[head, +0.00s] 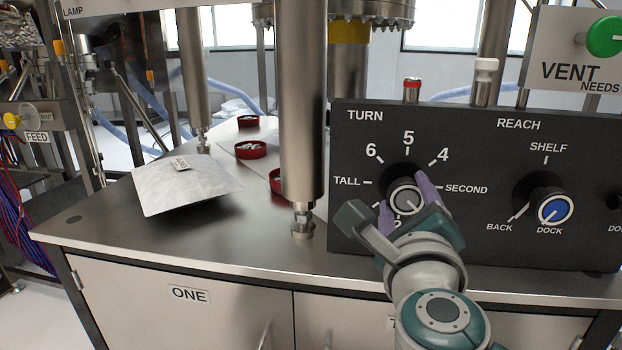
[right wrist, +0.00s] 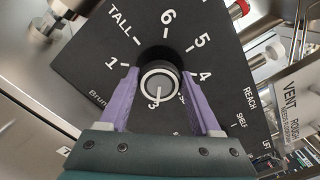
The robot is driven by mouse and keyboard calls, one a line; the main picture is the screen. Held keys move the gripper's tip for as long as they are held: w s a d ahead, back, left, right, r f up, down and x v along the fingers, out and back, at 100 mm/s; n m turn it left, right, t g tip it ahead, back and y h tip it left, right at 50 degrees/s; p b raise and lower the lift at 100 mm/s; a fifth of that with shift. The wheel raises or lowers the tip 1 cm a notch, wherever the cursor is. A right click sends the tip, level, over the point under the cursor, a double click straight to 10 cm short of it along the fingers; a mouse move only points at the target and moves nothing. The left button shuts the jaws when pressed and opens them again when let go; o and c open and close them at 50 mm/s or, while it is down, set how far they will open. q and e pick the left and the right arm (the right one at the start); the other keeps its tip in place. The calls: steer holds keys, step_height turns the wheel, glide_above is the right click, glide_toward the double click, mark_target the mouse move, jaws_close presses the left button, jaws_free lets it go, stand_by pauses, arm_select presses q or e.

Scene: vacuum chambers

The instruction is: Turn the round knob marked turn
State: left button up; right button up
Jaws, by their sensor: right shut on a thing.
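The round knob (head: 405,197) under the label TURN (head: 365,115) is black with a grey cap. It sits on a black panel (head: 470,150) with a dial of numbers and the words TALL and SECOND around it. My right gripper (head: 405,203) has its purple fingers on either side of the knob and is shut on it. In the right wrist view the knob (right wrist: 158,82) lies between the two fingers, and its pointer line points down near the 3. The gripper hides part of the lower dial in the head view. My left gripper is not in view.
A second knob with a blue cap (head: 555,209), marked REACH, is to the right on the same panel. A green button (head: 606,37) is above right. A steel post (head: 301,110) stands left of the panel. A foil packet (head: 185,182) and red dishes (head: 250,150) lie on the bench.

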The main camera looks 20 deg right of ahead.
steer(key=n+p, duration=0.2)
steer(key=n, duration=0.2)
steer(key=shift+a+n, duration=0.1)
steer(key=shift+n, duration=0.2)
steer(key=shift+f+n+p, duration=0.1)
steer(key=shift+n+p, duration=0.55)
steer(key=shift+n, duration=1.25)
steer(key=o, duration=1.3)
steer(key=shift+o, duration=0.2)
steer(key=shift+s+a+p, duration=0.25)
steer(key=shift+s+p, duration=0.1)
steer(key=shift+s, duration=0.05)
steer(key=p+v, duration=0.2)
steer(key=v, duration=0.7)
